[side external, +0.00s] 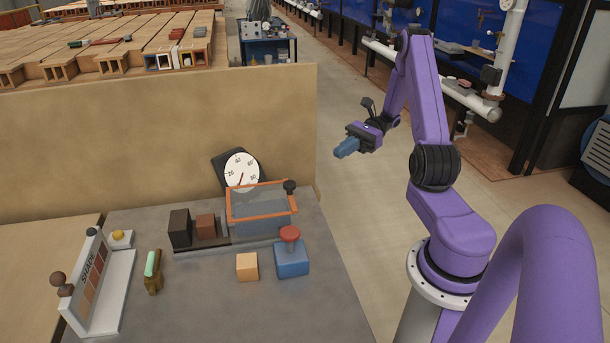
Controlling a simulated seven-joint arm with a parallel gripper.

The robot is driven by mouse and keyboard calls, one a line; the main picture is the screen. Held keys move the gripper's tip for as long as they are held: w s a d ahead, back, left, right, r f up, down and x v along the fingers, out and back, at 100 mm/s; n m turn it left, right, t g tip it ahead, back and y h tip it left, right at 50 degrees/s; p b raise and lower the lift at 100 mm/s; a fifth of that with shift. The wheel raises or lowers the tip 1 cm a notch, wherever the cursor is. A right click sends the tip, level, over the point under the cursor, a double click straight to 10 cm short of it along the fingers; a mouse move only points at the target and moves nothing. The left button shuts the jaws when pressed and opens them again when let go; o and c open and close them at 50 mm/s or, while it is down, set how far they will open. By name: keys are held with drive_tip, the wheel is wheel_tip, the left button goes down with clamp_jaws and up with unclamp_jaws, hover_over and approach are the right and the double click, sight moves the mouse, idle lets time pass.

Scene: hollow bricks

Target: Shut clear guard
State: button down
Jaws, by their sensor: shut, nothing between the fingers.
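The clear guard (262,203) is a see-through panel with an orange frame, on the grey worktable in the side external view. It sits over a grey-blue box-like part (265,226). A black knob (290,187) stands at its back right corner. I cannot tell from this angle how far the guard is open or shut. My gripper (340,150) has blue fingers, shut and empty. It is in the air to the upper right of the guard, well apart from it, pointing left.
A round dial (241,172) stands behind the guard. Dark and red-brown blocks (180,228) are left of it. A blue box with a red button (291,258) and an orange block (247,267) stand in front. A shade rack (97,285) is far left. A tan wall (150,145) closes the back.

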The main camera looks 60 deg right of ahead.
sight(241, 198)
drive_tip(key=x, duration=1.3)
drive_tip(key=shift+w+a, duration=0.25)
drive_tip(key=w+a, duration=1.1)
drive_tip(key=shift+a, duration=0.1)
